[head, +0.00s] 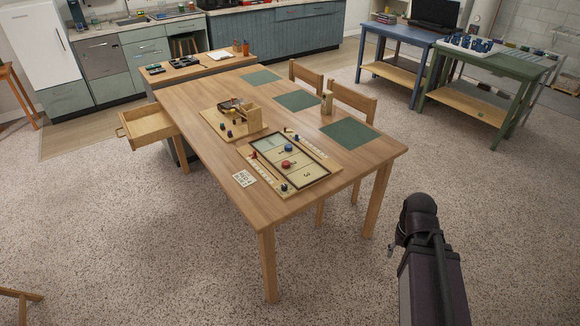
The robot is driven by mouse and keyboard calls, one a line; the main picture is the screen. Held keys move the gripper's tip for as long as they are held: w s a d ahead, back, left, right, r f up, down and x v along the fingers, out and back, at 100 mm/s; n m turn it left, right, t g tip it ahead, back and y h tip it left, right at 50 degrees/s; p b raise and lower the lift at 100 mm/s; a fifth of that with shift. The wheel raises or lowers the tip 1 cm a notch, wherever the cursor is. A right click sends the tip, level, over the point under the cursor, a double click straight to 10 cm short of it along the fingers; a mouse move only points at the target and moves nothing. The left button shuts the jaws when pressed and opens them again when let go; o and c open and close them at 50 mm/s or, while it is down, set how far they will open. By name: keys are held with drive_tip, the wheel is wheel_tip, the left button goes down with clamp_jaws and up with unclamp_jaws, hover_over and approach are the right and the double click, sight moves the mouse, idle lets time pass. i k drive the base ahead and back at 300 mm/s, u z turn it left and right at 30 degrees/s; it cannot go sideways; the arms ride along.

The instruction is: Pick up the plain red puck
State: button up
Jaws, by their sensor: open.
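A second small red piece (253,155) is at the board's left edge. At this size I cannot tell which red piece is plain or marked. My dark arm rises at the lower right, apart from the table. I cannot make out my gripper's fingers in this view.
The wooden table (220,178) also bears a wooden tray (232,134) with small dark pieces, a printed card (244,178), green mats (349,133) and a bottle (326,103). An open drawer (149,125) juts out left. Two chairs (353,98) stand behind.

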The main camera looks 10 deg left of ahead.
sight(285, 164)
drive_tip(key=u, duration=0.05)
drive_tip(key=i, duration=1)
